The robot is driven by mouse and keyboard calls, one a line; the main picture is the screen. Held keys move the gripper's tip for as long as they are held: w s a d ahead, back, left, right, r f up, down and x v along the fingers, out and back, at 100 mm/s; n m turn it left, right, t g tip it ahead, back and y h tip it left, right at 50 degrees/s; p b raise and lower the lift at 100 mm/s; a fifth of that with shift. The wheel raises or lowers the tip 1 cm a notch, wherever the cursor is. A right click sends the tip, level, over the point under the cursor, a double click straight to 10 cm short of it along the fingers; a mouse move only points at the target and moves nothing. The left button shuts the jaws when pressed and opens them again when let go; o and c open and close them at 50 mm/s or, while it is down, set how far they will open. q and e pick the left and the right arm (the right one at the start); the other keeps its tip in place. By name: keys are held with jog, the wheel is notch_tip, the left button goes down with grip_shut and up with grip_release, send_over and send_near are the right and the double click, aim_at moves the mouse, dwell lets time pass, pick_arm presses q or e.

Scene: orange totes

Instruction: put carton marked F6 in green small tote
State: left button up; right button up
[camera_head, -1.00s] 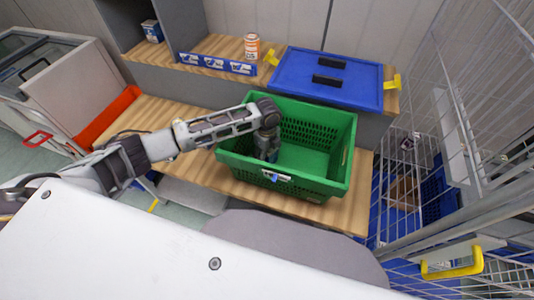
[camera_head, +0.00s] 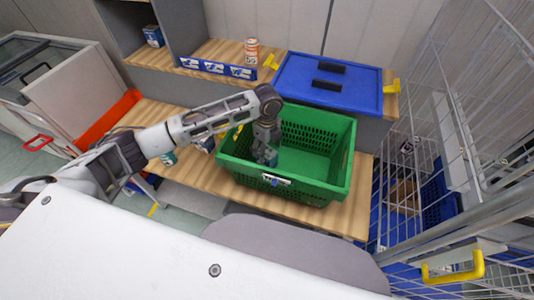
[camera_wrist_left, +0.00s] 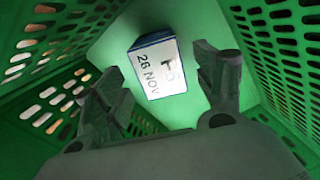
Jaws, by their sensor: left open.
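The green tote (camera_head: 331,185) stands on the wooden bench in the head view, and its green mesh walls (camera_wrist_left: 55,60) fill the left wrist view. The white carton with dark blue edges (camera_wrist_left: 158,72) lies inside on the tote's floor. Its face reads "26 NOV" with a larger mark that looks like F6, partly shaded. My left gripper (camera_head: 264,158) points down inside the tote. In the left wrist view its fingers (camera_wrist_left: 160,90) are spread apart, with the carton beyond and between the tips, apart from them. My right gripper is not in view.
A blue lidded tote (camera_head: 322,82) sits on the shelf behind. An orange-and-white can (camera_head: 252,50) and a blue box (camera_head: 153,36) stand further left. Small items show on the bench beneath my left arm. A wire cage (camera_head: 470,130) closes off the right side.

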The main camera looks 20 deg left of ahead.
pick_arm(q)
jog(key=shift+r, duration=2.9)
